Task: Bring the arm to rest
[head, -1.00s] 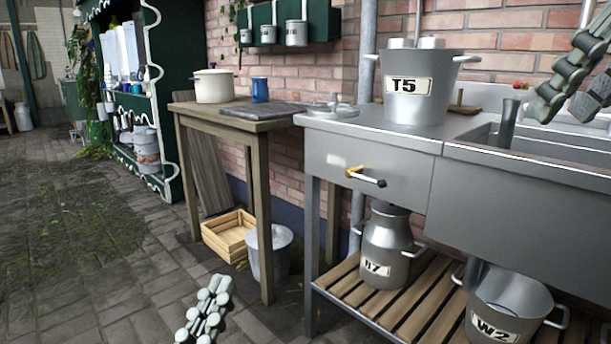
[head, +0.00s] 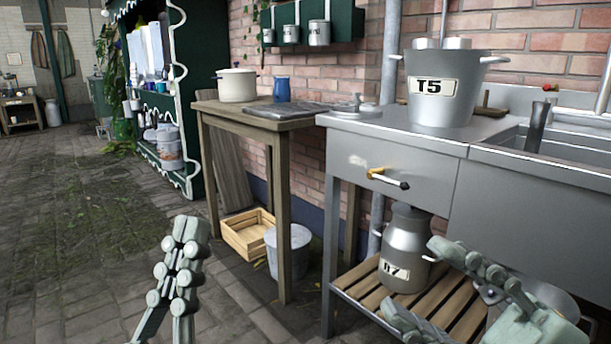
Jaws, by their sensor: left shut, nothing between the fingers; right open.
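My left gripper (head: 187,228) is shut and empty. It points up over the paved floor at the lower left, apart from any object. My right gripper (head: 411,278) is open and empty at the lower right. Its fingers spread in front of the slatted lower shelf (head: 362,284) of the metal sink unit. They show beside and below the metal can marked 17 or B7 (head: 404,245); I cannot tell whether they touch anything. The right gripper hides most of a metal bucket (head: 560,300) on that shelf.
A metal pot marked T5 (head: 440,105) stands on the sink counter (head: 385,122). A drawer handle (head: 390,179) sticks out below. A wooden table (head: 235,110) holds a cream pot (head: 237,84) and a blue mug (head: 282,89). The paved floor at left is clear.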

